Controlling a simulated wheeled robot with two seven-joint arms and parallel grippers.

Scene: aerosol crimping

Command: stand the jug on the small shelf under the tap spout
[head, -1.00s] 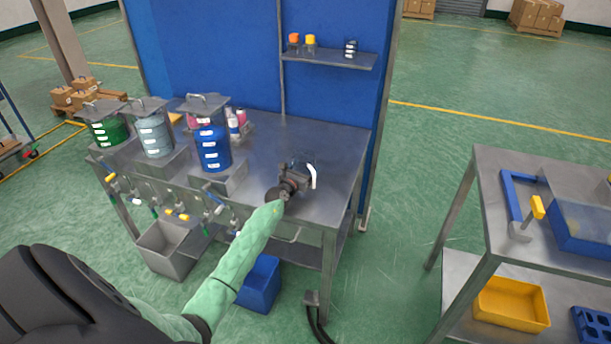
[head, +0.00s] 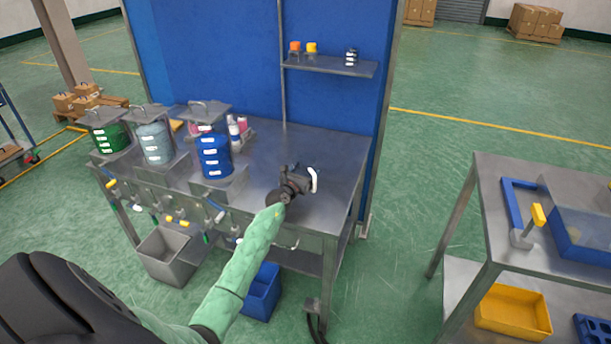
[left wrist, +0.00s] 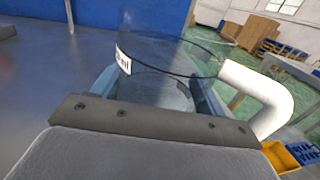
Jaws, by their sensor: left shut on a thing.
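The jug is clear with a white label and a white handle (head: 314,181). In the left wrist view the jug (left wrist: 165,88) fills the middle, with its handle at the right. My left gripper (head: 297,185) is shut on the jug, one finger on each side of its body. It holds the jug over the right part of the steel table; any gap beneath is hard to judge. Several taps (head: 205,218) with coloured handles line the table's front edge at the left. The small shelf is too small to make out among them. My right gripper is not in view.
Green, grey and blue tanks (head: 214,155) stand on the left of the steel table (head: 262,150). A grey bin (head: 166,258) and a blue bin (head: 262,292) are below. The wall shelf (head: 330,66) carries small items. Another table (head: 520,170) stands at the right.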

